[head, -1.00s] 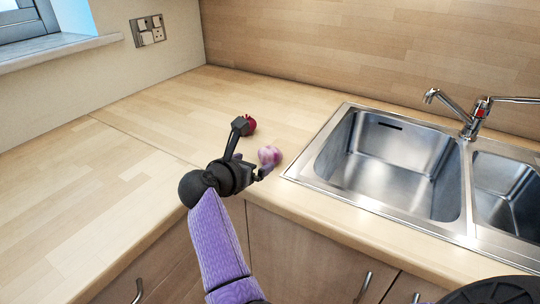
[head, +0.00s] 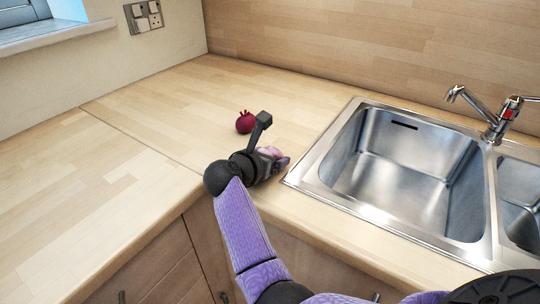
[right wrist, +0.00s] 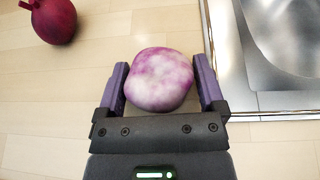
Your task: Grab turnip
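The turnip (right wrist: 159,79) is round, white and purple. In the right wrist view it lies between the two fingers of my right gripper (right wrist: 160,85), with small gaps showing beside it. In the head view the turnip (head: 268,152) is mostly hidden behind my right gripper (head: 272,160), over the worktop left of the sink. The right gripper is open around it. My left gripper is not in view.
A dark red beetroot-like vegetable (head: 245,122) lies on the worktop (head: 150,105) behind the gripper. The steel sink (head: 400,165) with its tap (head: 492,115) is close on the right. The worktop at left is clear.

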